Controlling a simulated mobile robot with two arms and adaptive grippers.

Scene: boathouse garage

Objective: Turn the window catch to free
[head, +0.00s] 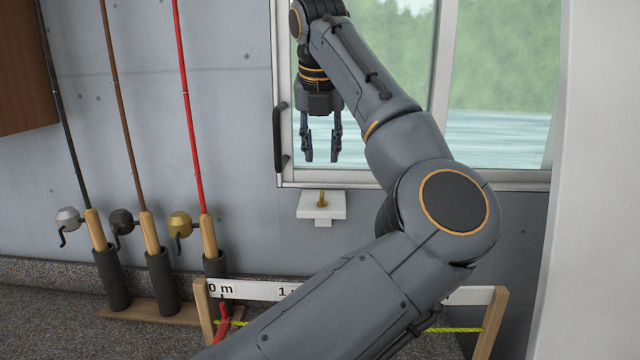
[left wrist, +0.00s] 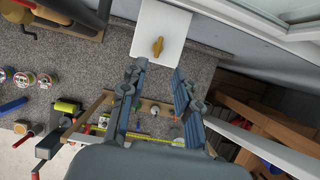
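The window catch is a small brass piece (head: 322,200) on a white plate (head: 308,208), just below the window frame (head: 330,178). In the left wrist view the brass piece (left wrist: 158,46) lies lengthwise up and down the picture on the white plate (left wrist: 148,22), beyond the fingertips. My left gripper (head: 322,158) points down above the catch, in front of the window. Its two fingers are apart with nothing between them; they also show in the left wrist view (left wrist: 157,72). The gripper is not touching the catch. My right gripper is not in view.
A black handle (head: 278,138) is on the window's left side. Fishing rods (head: 189,110) stand in a rack (head: 140,309) at left. A white measuring board (head: 245,290) on wooden legs stands below the window. A pale upright panel (head: 600,180) fills the right side.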

